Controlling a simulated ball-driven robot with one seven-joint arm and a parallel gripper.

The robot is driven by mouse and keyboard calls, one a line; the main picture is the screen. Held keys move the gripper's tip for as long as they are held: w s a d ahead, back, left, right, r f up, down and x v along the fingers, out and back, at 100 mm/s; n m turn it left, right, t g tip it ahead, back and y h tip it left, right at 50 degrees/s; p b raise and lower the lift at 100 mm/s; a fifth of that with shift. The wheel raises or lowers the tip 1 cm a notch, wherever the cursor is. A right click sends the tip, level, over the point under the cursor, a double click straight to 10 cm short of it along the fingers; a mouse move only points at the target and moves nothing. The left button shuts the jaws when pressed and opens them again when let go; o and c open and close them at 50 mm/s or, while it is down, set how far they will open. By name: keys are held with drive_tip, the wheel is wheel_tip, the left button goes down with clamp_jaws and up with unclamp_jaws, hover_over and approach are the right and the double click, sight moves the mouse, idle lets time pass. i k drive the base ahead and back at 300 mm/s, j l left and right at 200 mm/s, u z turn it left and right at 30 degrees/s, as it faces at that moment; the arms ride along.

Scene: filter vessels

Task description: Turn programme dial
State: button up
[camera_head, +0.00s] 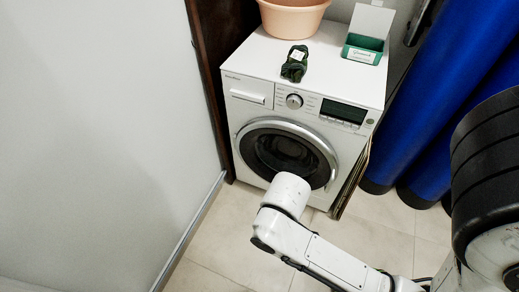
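The programme dial (294,101) is a round silver knob on the front panel of the white washing machine (233,115). It sits between the detergent drawer (251,91) on the left and the dark display (343,109) on the right. Nothing covers the dial; its pointer mark is too small to read. My white arm reaches in from the lower right, and its rounded upper part overlaps the lower edge of the door (285,152), below the dial. The door looks closed. My gripper does not show in this view.
On the machine's top stand a peach basin (292,18), a dark green bundle (295,65) and a green-and-white open box (364,48). A pale wall (100,130) bounds the left. Blue cylinders (425,100) stand at the right. Tiled floor (235,235) is clear in front.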

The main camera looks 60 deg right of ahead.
sight(294, 102)
drive_tip(key=k+z, duration=0.2)
drive_tip(key=z, duration=1.25)
